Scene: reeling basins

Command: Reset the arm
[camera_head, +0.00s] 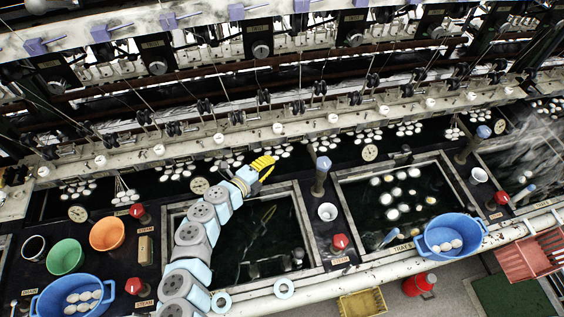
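My arm (202,225) of grey and light blue links rises from the bottom of the picture and bends up to the right. My gripper (263,165) has yellow fingers and is at the far edge of a dark water basin (262,235). The fingers point right and look close together, but they are too small to tell open from shut. I see nothing clearly held between them.
Blue tubs with white cocoons stand at the lower left (48,307) and right (427,240). Green (66,256) and orange (107,233) bowls are left of my arm. A grey-blue post (320,177) stands right of my gripper. Reeling machinery (260,125) spans behind.

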